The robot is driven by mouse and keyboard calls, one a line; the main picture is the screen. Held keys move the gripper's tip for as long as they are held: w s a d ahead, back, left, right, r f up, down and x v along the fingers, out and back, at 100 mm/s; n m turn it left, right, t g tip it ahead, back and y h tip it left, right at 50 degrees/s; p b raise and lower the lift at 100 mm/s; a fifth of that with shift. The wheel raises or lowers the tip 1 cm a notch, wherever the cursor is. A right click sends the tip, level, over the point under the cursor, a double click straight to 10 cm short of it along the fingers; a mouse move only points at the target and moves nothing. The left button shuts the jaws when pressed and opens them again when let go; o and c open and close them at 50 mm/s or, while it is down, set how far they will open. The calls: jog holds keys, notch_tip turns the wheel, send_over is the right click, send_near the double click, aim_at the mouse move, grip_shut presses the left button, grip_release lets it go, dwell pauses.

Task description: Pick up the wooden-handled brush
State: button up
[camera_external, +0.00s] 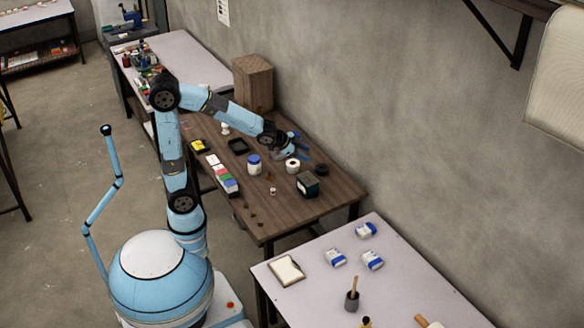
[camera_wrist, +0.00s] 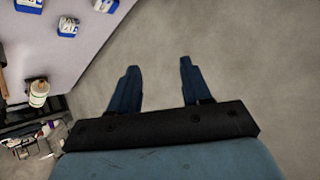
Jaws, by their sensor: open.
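A wooden handle (camera_external: 354,283) stands up out of a small dark grey pot (camera_external: 351,301) on the pale table at the front. Another light wooden handle (camera_external: 422,321) shows at the bottom edge of the external view, partly cut off. I cannot tell which one belongs to the brush, as no bristles show clearly. My gripper (camera_external: 301,149) is over the far side of the brown wooden table, well away from both handles. In the wrist view my gripper (camera_wrist: 159,66) has its two blue fingers apart with nothing between them.
The pale table (camera_external: 310,307) also holds several blue-and-white packs (camera_external: 335,257) and a clipboard-like tray (camera_external: 286,270). The brown table (camera_external: 300,213) bears a blue-lidded jar (camera_external: 254,165), a white roll (camera_external: 292,166) and a dark box (camera_external: 307,184). A wall rises behind both tables.

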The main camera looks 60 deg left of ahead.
jog(key=w+d+f+m+h, duration=0.2)
jog(key=d+f, duration=0.1)
jog(key=d, duration=0.3)
jog(key=w+d+f+m+h, duration=0.1)
jog(key=w+d+f+h, duration=0.15)
jog(key=d, duration=0.35)
jog(key=m+g+h, duration=0.7)
jog(key=g+h, duration=0.3)
jog(key=h, duration=0.1)
send_near(353, 292)
jog(key=d+r, duration=0.1)
jog(key=d, duration=1)
jog(key=shift+w+d, duration=0.2)
jog(key=shift+w, duration=0.15)
jog(key=shift+r+y, duration=0.1)
jog(key=shift+y, duration=0.15)
grip_shut()
